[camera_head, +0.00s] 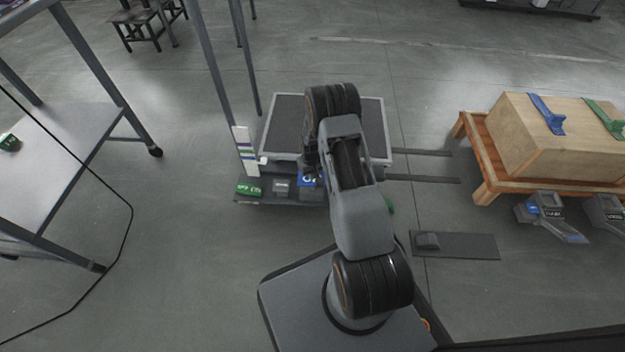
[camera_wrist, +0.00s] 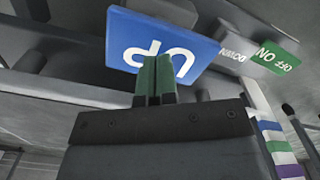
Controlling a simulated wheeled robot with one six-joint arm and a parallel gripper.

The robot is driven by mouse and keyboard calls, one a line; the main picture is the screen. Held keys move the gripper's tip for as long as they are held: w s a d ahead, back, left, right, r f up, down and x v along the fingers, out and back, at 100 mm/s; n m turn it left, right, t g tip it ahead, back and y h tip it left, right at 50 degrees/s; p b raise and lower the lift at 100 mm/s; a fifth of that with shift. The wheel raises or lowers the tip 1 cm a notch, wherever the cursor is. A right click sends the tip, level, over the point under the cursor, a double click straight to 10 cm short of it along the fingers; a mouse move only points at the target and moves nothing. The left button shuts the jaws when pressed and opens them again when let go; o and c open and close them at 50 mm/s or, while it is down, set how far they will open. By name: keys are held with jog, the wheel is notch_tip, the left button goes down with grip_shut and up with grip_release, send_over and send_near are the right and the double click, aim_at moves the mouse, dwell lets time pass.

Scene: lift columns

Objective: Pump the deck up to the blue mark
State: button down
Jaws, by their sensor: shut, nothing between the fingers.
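The lift's dark deck (camera_head: 284,122) sits low beside its column, partly hidden by my arm. A white strip with coloured bands (camera_head: 241,136) is on the column, including a blue band; it also shows in the wrist view (camera_wrist: 268,128). At the lift's front are a green ON/OFF label (camera_head: 249,189), a grey DOWN label (camera_head: 281,187) and a blue UP label (camera_head: 305,180). In the wrist view, my gripper (camera_wrist: 155,78) has its green fingers shut and empty, overlapping the blue UP plate (camera_wrist: 128,40). I cannot tell whether they touch it.
A wooden crate (camera_head: 545,140) with blue and green straps stands on a wooden stand at right. Grey pedal-like devices (camera_head: 550,217) and a dark floor plate (camera_head: 470,246) lie near it. A metal-framed table (camera_head: 60,150) stands at left. Floor between table and lift is clear.

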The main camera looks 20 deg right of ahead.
jog(key=shift+f+b, duration=2)
jog(key=shift+f, duration=0.9)
jog(key=shift+r+p, duration=2.55)
jog(key=shift+r, duration=1.1)
jog(key=shift+f, duration=0.1)
